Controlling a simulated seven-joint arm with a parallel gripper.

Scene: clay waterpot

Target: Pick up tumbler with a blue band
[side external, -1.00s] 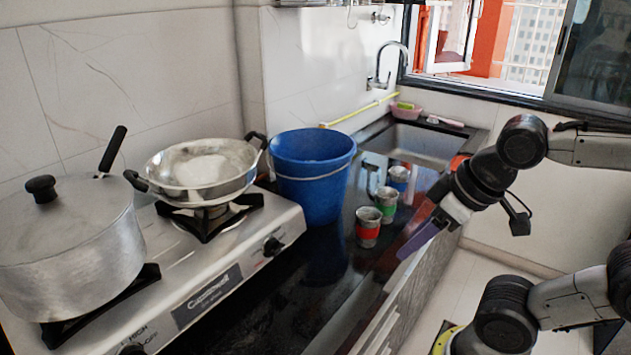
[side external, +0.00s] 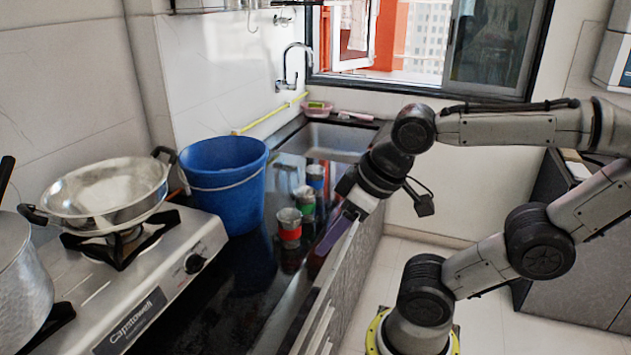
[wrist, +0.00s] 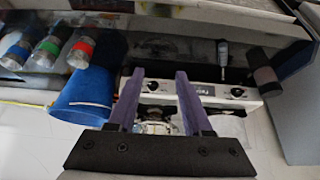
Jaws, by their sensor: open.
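The blue-band tumbler (side external: 315,177) is a small metal cup standing on the dark counter near the sink, farthest back of three tumblers. In the wrist view the blue-band tumbler (wrist: 15,55) is at the far left. A green-band tumbler (side external: 304,202) and a red-band tumbler (side external: 289,226) stand in front of it, in a row. My gripper (side external: 335,235) has purple fingers, hangs right of the red-band tumbler near the counter edge, and is apart from all tumblers. In the wrist view my gripper (wrist: 160,75) is open with nothing between its fingers.
A blue bucket (side external: 225,185) stands left of the tumblers. Left of it is a stove (side external: 150,290) with a wide metal pan (side external: 105,190) and a large pot (side external: 15,265). The sink (side external: 330,140) is behind the tumblers. Open floor lies right of the counter.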

